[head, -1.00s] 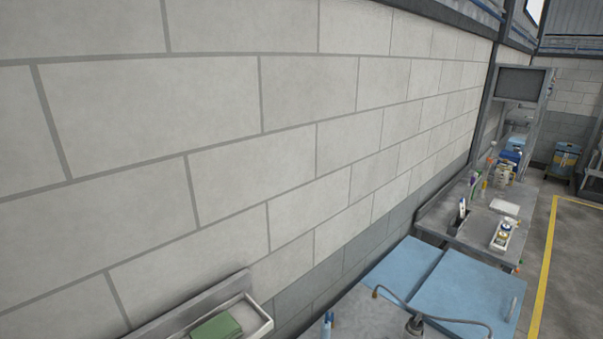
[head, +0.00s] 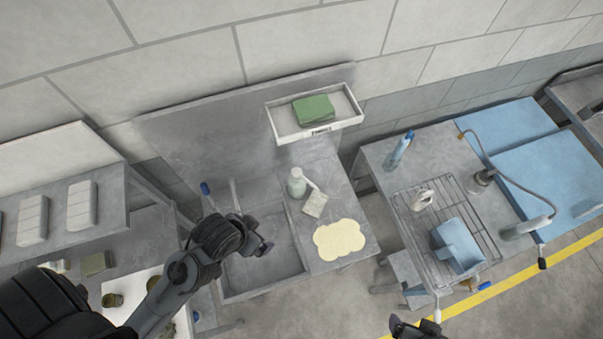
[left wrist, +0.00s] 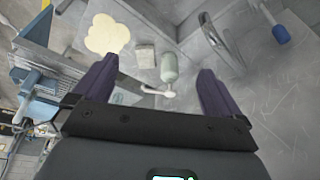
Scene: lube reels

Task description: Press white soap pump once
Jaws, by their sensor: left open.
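The soap pump (head: 296,186), a pale green-white bottle with a white pump head, stands upright on the grey sink counter right of the basin. In the left wrist view the soap pump (left wrist: 169,68) appears between my finger tips, beyond them, its white nozzle pointing toward the left. My left gripper (head: 265,247) is open and empty over the sink basin, to the lower left of the pump in the head view; its fingers (left wrist: 157,68) frame the pump in the wrist view. My right gripper (head: 416,328) shows only partly at the bottom edge; its jaws are unclear.
A beige block (head: 315,204) and a cream scalloped mat (head: 339,240) lie beside the pump. A faucet (head: 236,198) rises behind the basin. A wall tray (head: 356,119) holds a green block (head: 313,110). A wire rack (head: 402,206) stands on the right table.

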